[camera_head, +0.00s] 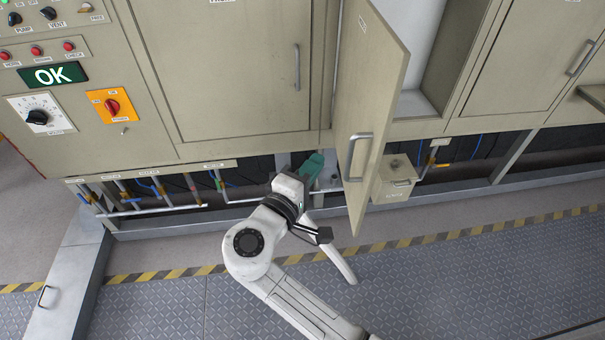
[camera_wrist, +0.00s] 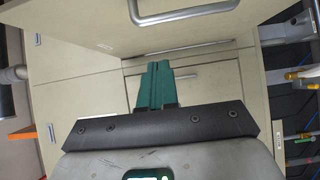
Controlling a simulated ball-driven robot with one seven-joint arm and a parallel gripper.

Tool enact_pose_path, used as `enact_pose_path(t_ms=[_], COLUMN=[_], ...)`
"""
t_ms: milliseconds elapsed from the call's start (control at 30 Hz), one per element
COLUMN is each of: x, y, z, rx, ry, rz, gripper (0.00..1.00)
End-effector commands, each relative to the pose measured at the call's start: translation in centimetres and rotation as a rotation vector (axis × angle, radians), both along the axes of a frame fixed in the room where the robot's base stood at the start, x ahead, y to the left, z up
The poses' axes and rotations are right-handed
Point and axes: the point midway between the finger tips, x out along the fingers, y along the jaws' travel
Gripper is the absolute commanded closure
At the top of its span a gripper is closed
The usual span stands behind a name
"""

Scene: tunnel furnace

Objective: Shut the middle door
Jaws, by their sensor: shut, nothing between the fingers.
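The middle door (camera_head: 370,110) is a beige panel standing well open, swung out towards me, with a grey bar handle (camera_head: 356,157) near its free edge. It also fills the top of the wrist view (camera_wrist: 110,22), with its handle (camera_wrist: 182,12) at the upper edge. My gripper (camera_head: 314,163) has green fingers, shut and empty. It is low in front of the cabinet, left of the open door and apart from its handle in the head view. In the wrist view the shut fingers (camera_wrist: 155,72) point towards the cabinet front; contact with the door cannot be told.
A closed left door (camera_head: 230,60) and a closed right door (camera_head: 530,50) flank the opening. A small beige box (camera_head: 393,181) sits low behind the open door. Pipes (camera_head: 160,195) run under the cabinet. The patterned floor (camera_head: 450,290) is clear.

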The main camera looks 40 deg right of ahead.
Motion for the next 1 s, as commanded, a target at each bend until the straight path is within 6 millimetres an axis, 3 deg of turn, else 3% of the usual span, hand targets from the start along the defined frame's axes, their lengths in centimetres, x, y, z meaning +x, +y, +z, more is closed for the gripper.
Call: enact_pose_path(t_ms=[133,400,1000], x=[0.8,-0.7,-1.1], y=[-2.8,-5.7,-6.3], z=[0.3,0.1,-0.1], rx=[0.0,0.001,0.001], ry=[0.001,0.0,-0.001], rz=[-0.003,0.0,0.01], gripper=[1.0,1.0,1.0])
